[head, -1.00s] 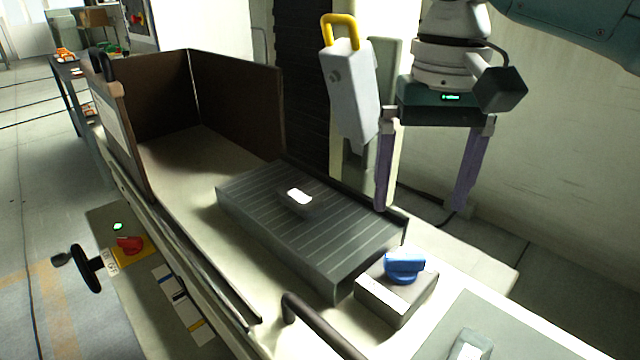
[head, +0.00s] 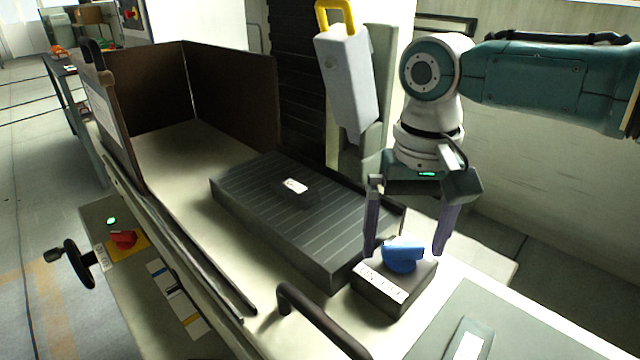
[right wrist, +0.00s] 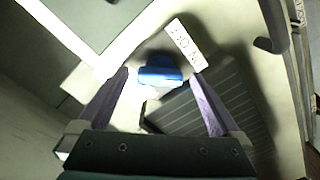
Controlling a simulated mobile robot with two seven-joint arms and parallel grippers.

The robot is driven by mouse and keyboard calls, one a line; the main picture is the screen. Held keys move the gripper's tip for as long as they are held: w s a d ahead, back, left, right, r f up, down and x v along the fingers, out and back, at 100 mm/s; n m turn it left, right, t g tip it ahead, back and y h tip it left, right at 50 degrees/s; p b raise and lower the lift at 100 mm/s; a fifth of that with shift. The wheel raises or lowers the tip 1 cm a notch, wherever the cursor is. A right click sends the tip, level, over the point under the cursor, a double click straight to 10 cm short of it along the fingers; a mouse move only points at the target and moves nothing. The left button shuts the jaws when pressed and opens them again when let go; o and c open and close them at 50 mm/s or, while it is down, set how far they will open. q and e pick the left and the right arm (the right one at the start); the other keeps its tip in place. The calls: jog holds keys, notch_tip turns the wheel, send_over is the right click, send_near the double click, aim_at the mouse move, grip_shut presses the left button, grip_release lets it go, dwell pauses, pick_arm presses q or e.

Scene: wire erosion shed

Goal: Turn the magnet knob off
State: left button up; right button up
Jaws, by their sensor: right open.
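The blue magnet knob (head: 402,255) sits on top of a small block (head: 392,292) with a white label on its front, at the near end of the dark ribbed magnetic plate (head: 290,215). My right gripper (head: 405,250) is open, pointing down, with its purple fingers to the left and right of the knob. In the right wrist view the knob (right wrist: 160,74) lies between and just beyond the two fingertips (right wrist: 160,72), with a gap on each side. I cannot tell whether the fingertips are level with it. My left gripper is not in view.
A dark bent handle (head: 320,318) stands in front of the block. Brown guard panels (head: 235,95) enclose the far end of the machine bed. A grey box with a yellow handle (head: 345,80) rises behind the plate. A red knob (head: 123,239) is on the front panel.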

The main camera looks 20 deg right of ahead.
jog(key=shift+c, duration=0.4)
jog(key=c, duration=1.3)
